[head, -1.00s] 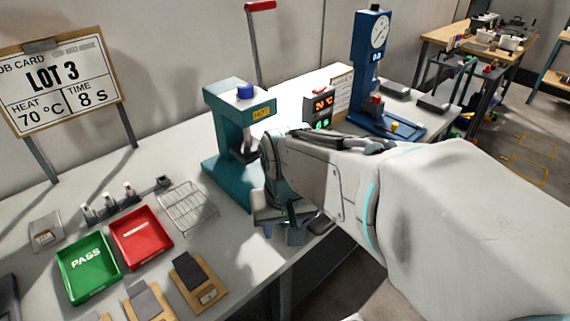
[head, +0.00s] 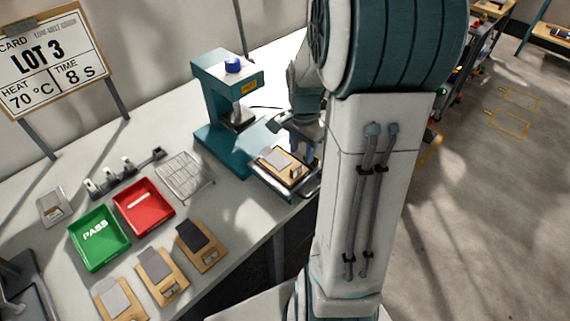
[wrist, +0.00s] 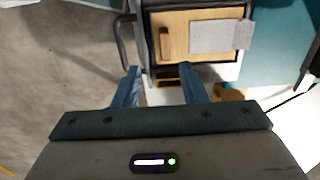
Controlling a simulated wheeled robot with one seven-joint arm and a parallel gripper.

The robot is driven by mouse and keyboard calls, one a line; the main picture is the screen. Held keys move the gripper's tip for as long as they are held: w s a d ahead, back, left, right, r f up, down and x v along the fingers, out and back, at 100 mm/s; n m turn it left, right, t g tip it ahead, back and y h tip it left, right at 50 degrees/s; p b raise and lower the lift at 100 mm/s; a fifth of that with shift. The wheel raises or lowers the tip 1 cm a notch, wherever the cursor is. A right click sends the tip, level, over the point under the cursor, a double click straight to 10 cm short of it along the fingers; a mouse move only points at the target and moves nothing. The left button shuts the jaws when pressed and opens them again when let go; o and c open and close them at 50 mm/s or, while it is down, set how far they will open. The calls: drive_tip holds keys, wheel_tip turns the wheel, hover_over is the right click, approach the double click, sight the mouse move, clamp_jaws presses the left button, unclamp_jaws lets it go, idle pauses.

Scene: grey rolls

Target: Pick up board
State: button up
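A wooden board (head: 296,178) with a light grey piece on it lies on a dark tray (head: 261,174) in front of the teal press. In the wrist view the board (wrist: 178,55) shows a brown block at its left and the grey piece (wrist: 220,37) at its right. My gripper (wrist: 159,69) is open, its two blue fingers apart and empty, short of the board's near edge in that picture. In the head view my gripper (head: 303,143) is beside the board, partly hidden by my arm. I cannot tell its height above the tray.
The teal press (head: 213,105) stands behind the tray. Several other boards (head: 163,280) lie along the bench's front edge. A green PASS tray (head: 98,250), a red tray (head: 145,222) and a wire rack (head: 185,180) are to the left.

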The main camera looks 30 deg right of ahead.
sight(296, 166)
drive_tip(key=shift+w+a+f+p, duration=0.1)
drive_tip(key=shift+a+f, duration=0.1)
drive_tip(key=shift+f, duration=0.95)
drive_tip(key=shift+w+a+f+p, duration=0.1)
drive_tip(key=shift+a+f, duration=0.05)
drive_tip(key=shift+f, duration=1.05)
drive_tip(key=shift+a+f+p, duration=0.1)
drive_tip(key=shift+a+f, duration=0.1)
drive_tip(key=shift+f, duration=0.95)
clamp_jaws()
